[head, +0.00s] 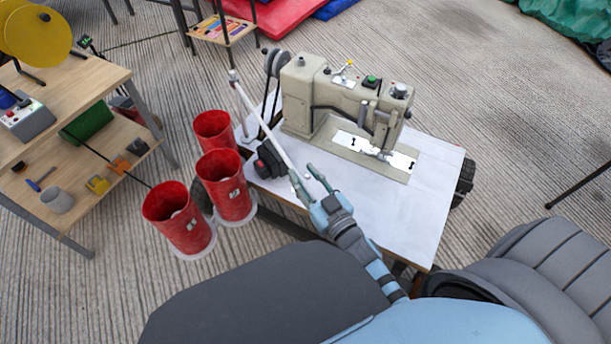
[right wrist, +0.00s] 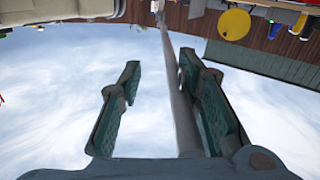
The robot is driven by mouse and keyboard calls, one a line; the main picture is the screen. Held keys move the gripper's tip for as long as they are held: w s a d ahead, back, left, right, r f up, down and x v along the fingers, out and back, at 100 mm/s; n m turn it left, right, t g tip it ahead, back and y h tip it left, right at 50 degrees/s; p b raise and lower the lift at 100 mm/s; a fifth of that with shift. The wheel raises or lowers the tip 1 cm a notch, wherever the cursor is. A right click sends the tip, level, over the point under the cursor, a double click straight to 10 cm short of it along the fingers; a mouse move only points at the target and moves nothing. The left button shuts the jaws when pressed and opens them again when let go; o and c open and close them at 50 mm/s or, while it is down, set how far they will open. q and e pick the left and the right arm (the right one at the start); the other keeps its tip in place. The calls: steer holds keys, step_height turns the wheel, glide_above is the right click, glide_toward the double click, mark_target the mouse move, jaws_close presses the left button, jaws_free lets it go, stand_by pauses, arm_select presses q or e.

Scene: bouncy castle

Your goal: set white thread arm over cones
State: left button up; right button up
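The white thread arm (head: 262,125) is a long thin rod slanting from a small knob at upper left, beside the sewing machine, down to my right gripper (head: 313,184). In the right wrist view the rod (right wrist: 177,85) runs between the fingers of the right gripper (right wrist: 155,85), close to the right finger. A clear gap shows to the left finger, so the gripper is open around the rod. Several red, tub-like cones (head: 226,190) with pale bases stand left of the table; the front one (head: 180,222) has something whitish inside. The knob end lies above and right of them. My left gripper is not in view.
The beige sewing machine (head: 330,100) stands on a white-topped table (head: 420,215). A wooden shelf (head: 95,85) with tools stands at left. Grey seats (head: 545,250) are at lower right.

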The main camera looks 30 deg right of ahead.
steer(key=shift+s+f, duration=0.1)
steer(key=shift+s, duration=0.05)
steer(key=s+d, duration=0.1)
steer(key=s, duration=1)
steer(key=shift+s, duration=0.35)
